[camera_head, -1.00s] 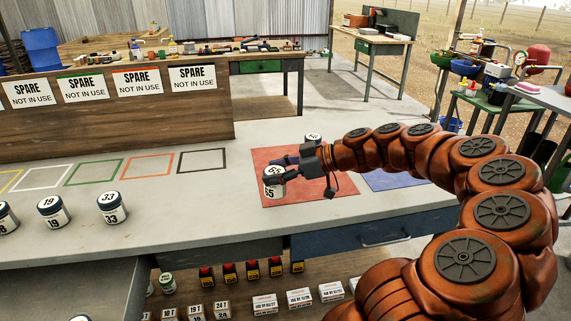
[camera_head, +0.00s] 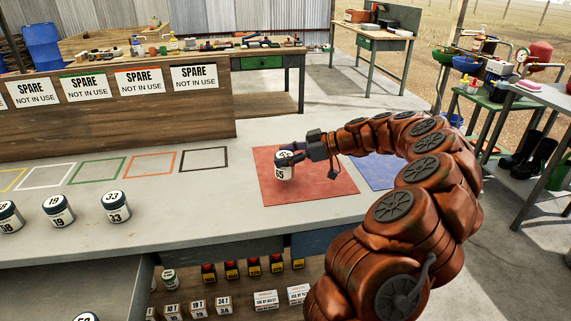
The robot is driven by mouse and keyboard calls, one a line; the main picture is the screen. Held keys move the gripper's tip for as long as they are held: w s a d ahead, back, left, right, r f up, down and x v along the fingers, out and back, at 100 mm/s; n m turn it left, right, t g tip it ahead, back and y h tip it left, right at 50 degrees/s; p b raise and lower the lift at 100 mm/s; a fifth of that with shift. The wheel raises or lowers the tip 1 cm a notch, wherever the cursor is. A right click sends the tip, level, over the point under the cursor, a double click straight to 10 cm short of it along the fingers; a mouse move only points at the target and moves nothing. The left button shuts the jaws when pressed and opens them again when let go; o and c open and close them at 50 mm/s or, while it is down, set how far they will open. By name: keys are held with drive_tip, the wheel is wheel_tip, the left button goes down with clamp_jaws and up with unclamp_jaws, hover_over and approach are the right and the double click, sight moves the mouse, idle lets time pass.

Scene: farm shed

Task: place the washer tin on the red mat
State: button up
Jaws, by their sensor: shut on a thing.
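A white tin marked 65 (camera_head: 285,172) is between the fingers of my gripper (camera_head: 291,153), which is shut on it. The tin is upright and appears over the left-middle part of the red mat (camera_head: 325,190). I cannot tell whether its base touches the mat. No washer label is readable on it, only the number. My gripper reaches in from the right and covers part of the tin's upper side and part of the mat's far edge.
Tins marked 19 (camera_head: 58,212) and 33 (camera_head: 116,208) stand at the bench's left front. A blue mat (camera_head: 379,171) lies right of the red mat, partly behind my arm. Empty coloured outlines, one black (camera_head: 203,160), lie to the left. A wooden panel (camera_head: 110,115) stands behind them.

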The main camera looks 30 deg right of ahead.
drive_tip(key=shift+f, duration=1.5)
drive_tip(key=shift+f, duration=0.15)
drive_tip(key=o, duration=1.2)
drive_tip(key=shift+o, duration=0.2)
drive_tip(key=shift+r+p, duration=0.25)
drive_tip(key=shift+p, duration=0.15)
drive_tip(key=b+v, duration=0.2)
drive_tip(key=v, duration=1)
drive_tip(key=shift+a, duration=0.1)
